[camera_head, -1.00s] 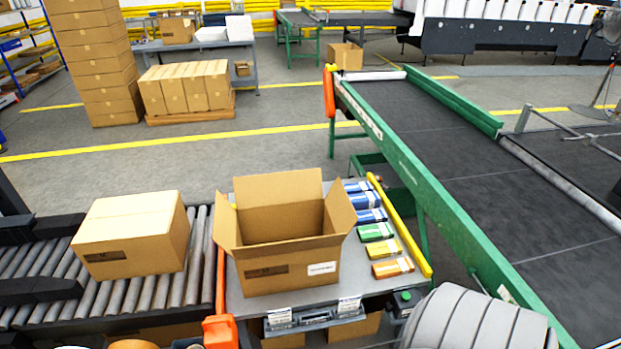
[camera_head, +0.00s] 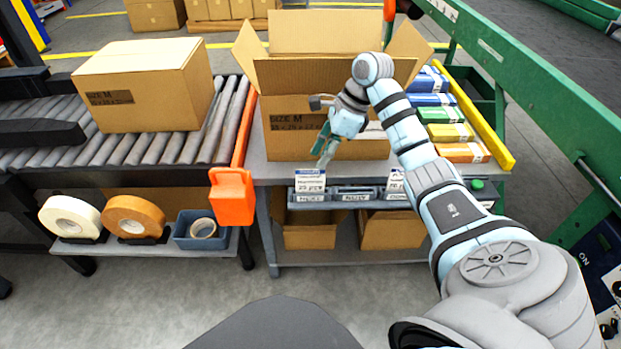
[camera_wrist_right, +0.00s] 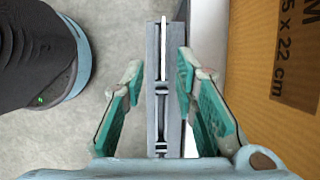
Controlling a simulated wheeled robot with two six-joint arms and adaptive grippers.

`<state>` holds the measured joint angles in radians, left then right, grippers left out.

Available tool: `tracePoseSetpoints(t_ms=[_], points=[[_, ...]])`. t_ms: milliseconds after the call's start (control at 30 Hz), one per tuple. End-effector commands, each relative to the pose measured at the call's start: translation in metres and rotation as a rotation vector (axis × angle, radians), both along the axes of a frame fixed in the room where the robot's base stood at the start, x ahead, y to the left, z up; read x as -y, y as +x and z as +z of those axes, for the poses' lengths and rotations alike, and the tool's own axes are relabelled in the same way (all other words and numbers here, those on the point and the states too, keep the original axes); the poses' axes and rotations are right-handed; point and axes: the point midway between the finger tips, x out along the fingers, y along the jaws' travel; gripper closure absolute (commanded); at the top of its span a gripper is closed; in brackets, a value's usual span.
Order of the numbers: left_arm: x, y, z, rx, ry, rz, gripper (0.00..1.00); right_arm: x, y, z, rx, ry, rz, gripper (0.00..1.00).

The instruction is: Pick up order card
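A white printed order card (camera_head: 310,181) stands upright at the left end of a grey card rack (camera_head: 356,195) on the table's front edge. A second white card (camera_head: 397,182) stands at its right end, partly hidden by my arm. My right gripper (camera_head: 322,155) points down just above the left card. In the right wrist view, my open right gripper (camera_wrist_right: 162,100) has its green-padded fingers on either side of the rack. A thin white card edge (camera_wrist_right: 163,45) shows between them, with gaps to both fingers. My left gripper is not in view.
A large open carton (camera_head: 290,135) stands close behind the rack. Coloured small boxes (camera_head: 442,114) lie right of it. An orange guard (camera_head: 232,196), tape rolls (camera_head: 72,216) and a roller conveyor with a closed carton (camera_head: 140,95) are at left.

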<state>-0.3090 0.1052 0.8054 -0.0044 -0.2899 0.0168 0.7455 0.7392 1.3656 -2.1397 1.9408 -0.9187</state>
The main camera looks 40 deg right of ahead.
Motion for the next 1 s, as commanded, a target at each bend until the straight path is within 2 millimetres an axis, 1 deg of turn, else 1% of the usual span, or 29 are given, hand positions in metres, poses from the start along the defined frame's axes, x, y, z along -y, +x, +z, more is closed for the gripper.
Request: tracePoseSetpoints(t_ms=[33, 100, 267, 367, 400, 500, 567, 767, 900, 933, 1000], points=[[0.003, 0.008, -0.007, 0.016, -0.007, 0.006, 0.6, -0.005, 0.003, -0.018, -0.004, 0.004, 0.002, 0.73], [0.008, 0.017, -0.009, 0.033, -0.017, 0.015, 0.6, -0.011, 0.007, -0.034, -0.002, 0.005, 0.001, 0.73], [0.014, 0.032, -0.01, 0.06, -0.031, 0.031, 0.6, -0.018, 0.013, -0.052, -0.001, 0.006, -0.001, 0.73], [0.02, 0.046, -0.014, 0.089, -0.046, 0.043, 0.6, -0.024, 0.021, -0.069, -0.001, 0.009, 0.0, 0.73], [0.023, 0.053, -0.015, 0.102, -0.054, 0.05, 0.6, -0.026, 0.024, -0.078, -0.003, 0.007, -0.001, 0.73], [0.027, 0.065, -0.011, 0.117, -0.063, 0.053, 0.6, -0.031, 0.028, -0.093, -0.004, 0.007, -0.001, 0.73], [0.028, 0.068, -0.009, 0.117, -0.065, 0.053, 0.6, -0.033, 0.03, -0.096, -0.003, 0.006, -0.001, 0.73], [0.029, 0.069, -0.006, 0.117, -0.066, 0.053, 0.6, -0.033, 0.03, -0.094, -0.003, 0.006, -0.001, 0.73], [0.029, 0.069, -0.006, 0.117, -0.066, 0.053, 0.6, -0.033, 0.03, -0.094, -0.003, 0.006, -0.001, 0.96], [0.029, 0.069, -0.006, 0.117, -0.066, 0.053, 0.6, -0.033, 0.03, -0.094, -0.003, 0.006, -0.002, 1.0], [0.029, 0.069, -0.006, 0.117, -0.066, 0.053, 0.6, -0.033, 0.03, -0.094, -0.003, 0.006, -0.002, 1.0]])
